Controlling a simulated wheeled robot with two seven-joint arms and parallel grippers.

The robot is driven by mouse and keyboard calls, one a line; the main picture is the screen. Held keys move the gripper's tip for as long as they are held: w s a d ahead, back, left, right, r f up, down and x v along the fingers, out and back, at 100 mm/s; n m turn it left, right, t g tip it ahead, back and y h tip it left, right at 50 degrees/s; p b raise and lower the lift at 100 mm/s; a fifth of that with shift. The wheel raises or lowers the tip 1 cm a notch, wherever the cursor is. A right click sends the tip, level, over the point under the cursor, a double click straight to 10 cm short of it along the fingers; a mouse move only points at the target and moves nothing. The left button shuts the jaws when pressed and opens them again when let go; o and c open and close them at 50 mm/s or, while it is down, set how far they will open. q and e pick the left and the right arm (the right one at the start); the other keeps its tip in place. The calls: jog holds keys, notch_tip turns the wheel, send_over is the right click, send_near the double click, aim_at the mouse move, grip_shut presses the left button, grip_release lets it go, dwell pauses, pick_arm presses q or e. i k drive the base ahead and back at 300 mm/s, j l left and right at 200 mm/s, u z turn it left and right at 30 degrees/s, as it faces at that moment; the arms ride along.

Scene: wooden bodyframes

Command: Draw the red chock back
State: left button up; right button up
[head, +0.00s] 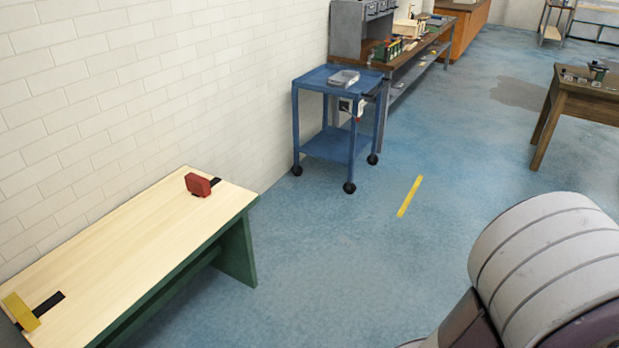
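The red chock (199,185) stands near the far end of a light wooden bench top (125,245) with green legs, close to the white brick wall. A short black strip (215,181) shows on the top beside the red chock. A yellow chock (21,312) stands at the near left end of the same top, beside another black strip (49,303). Neither of my grippers is in view. A part of my own body fills the lower right corner.
A blue wheeled cart (338,148) with a tray (344,78) on top stands beyond the bench by the wall. A long workbench (412,60) is behind it. A wooden table (588,105) is at right. The blue floor (330,260) between is clear, with a yellow line (410,196).

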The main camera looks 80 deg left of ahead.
aim_at(195, 184)
jog(key=u, duration=3.6)
jog(key=i+j, duration=0.1)
jog(key=i, duration=3.25)
